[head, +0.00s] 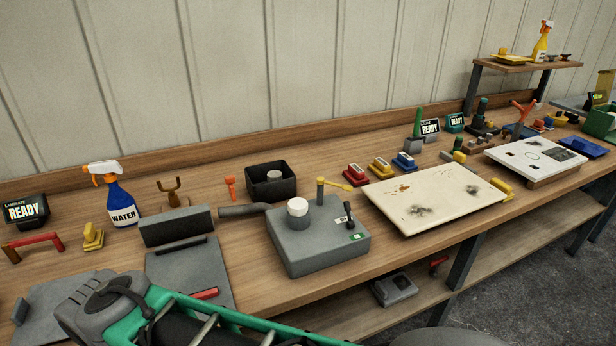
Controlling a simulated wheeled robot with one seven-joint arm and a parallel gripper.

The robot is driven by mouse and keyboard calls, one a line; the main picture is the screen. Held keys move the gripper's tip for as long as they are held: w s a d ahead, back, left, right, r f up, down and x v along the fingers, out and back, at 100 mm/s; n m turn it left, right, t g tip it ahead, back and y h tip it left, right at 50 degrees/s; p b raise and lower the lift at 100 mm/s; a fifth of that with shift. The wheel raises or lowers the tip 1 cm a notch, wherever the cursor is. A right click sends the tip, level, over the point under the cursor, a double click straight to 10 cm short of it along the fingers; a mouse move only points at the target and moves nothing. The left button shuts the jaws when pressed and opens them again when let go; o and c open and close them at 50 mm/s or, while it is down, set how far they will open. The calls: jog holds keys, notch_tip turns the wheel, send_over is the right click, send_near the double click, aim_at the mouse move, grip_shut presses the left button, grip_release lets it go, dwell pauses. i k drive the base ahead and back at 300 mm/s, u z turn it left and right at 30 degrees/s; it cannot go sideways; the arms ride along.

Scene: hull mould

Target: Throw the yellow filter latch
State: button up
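The yellow filter latch (335,184) is in the middle of the head view. A white round cap (297,207) on a grey cylinder stands on the box, left of the latch. A black lever (348,213) and a small green-lit panel (357,237) are on the box's right side. My gripper is not in view; nothing is seen touching the latch.
A grey hose (243,210) leads left from the box. A black bin (270,181) stands behind it. Red, yellow and blue blocks (380,167) and a stained white panel (435,197) are to the right. A green and grey structure (180,305) covers the front left.

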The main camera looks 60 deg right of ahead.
aim_at(321, 181)
jog(key=u, duration=1.1)
jog(key=k, duration=2.15)
jog(key=z, duration=0.8)
jog(key=i, duration=0.5)
jog(key=u, duration=0.05)
